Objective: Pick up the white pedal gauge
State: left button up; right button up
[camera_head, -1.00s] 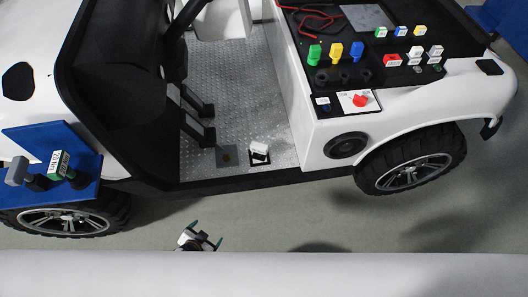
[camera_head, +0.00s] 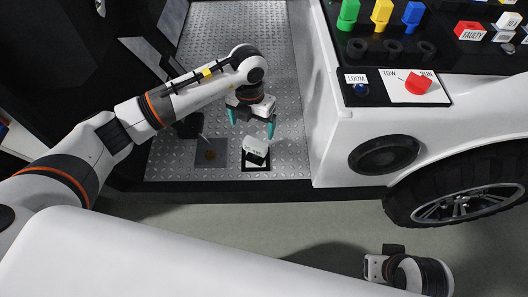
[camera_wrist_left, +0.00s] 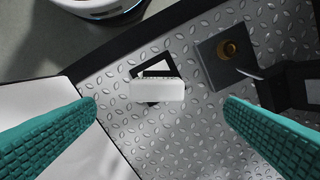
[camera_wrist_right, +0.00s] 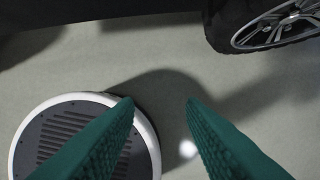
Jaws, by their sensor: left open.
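The white pedal gauge (camera_head: 255,147) is a small white block. It sits in a black-bordered square on the metal tread floor of the vehicle. My left gripper (camera_head: 251,122) is open and empty, above and just behind the gauge in the head view. In the left wrist view the gauge (camera_wrist_left: 157,91) lies between the two spread teal fingers, beyond their tips, with no visible contact. My right gripper (camera_wrist_right: 160,103) is open and empty over the bare floor outside the vehicle. Its fingers are not clear in the head view.
A grey plate (camera_head: 210,153) with a brass-coloured disc lies left of the gauge, near a black pedal arm (camera_wrist_left: 285,85). The white body panel (camera_head: 325,110) rises right of the gauge. A control panel with a red switch (camera_head: 418,84) and a wheel (camera_head: 460,200) are further right.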

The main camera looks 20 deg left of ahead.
aim_at(254, 143)
pick_arm(q)
jog(key=shift+a+f, duration=0.1)
jog(key=shift+f, duration=0.25)
notch_tip(254, 143, down, 6)
jog(key=shift+f+b, duration=0.1)
jog(key=shift+b, duration=0.55)
jog(key=shift+d+f+b, duration=0.15)
jog(key=shift+f+b, duration=0.05)
jog(key=shift+f, duration=0.3)
jog(key=shift+d+f+b, duration=0.15)
jog(key=shift+f+b, duration=0.05)
jog(key=shift+f, duration=0.3)
notch_tip(254, 143, down, 3)
jog(key=shift+w+r+b, duration=0.1)
jog(key=shift+r+b, duration=0.05)
jog(key=shift+b, duration=0.2)
jog(key=c, duration=1.3)
pick_arm(e)
jog(key=w+t, duration=0.1)
jog(key=w+a+t, duration=0.1)
jog(key=w, duration=0.1)
jog(key=shift+w+a+f+t+y, duration=0.1)
jog(key=shift+w+t+y, duration=0.2)
